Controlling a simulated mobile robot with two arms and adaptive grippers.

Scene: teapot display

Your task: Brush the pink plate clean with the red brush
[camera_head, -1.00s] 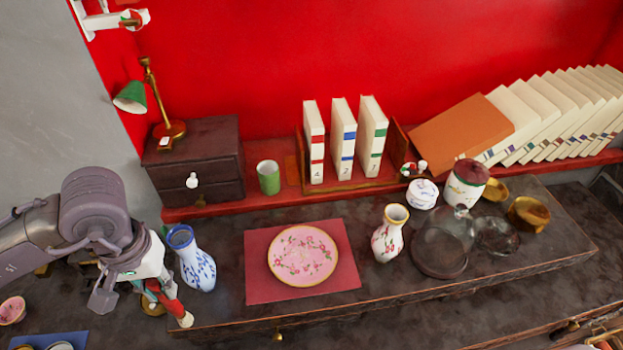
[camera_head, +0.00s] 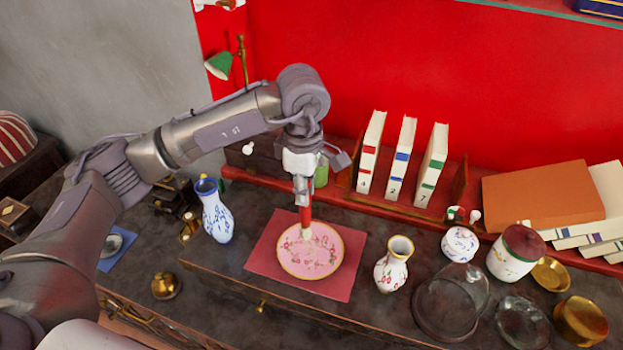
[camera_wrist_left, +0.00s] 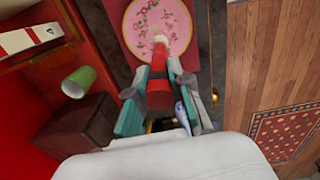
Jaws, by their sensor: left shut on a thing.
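The pink plate (camera_head: 322,262) with a gold rim and a floral pattern lies flat on a red mat (camera_head: 262,253) on the dark counter. My left gripper (camera_head: 303,190) is above the plate's upper left part, shut on the red brush (camera_head: 305,215). The brush points down with its pale bristles over the plate; I cannot tell for sure whether they touch it. In the left wrist view the brush (camera_wrist_left: 158,88) sits between the fingers, its pale tip overlapping the plate (camera_wrist_left: 172,28). My right gripper is not in view.
A blue and white vase (camera_head: 217,215) stands left of the mat and a floral vase (camera_head: 393,265) right of it. A glass dome (camera_head: 450,305) stands farther right. Books (camera_head: 400,160) and a green cup (camera_head: 321,172) stand behind.

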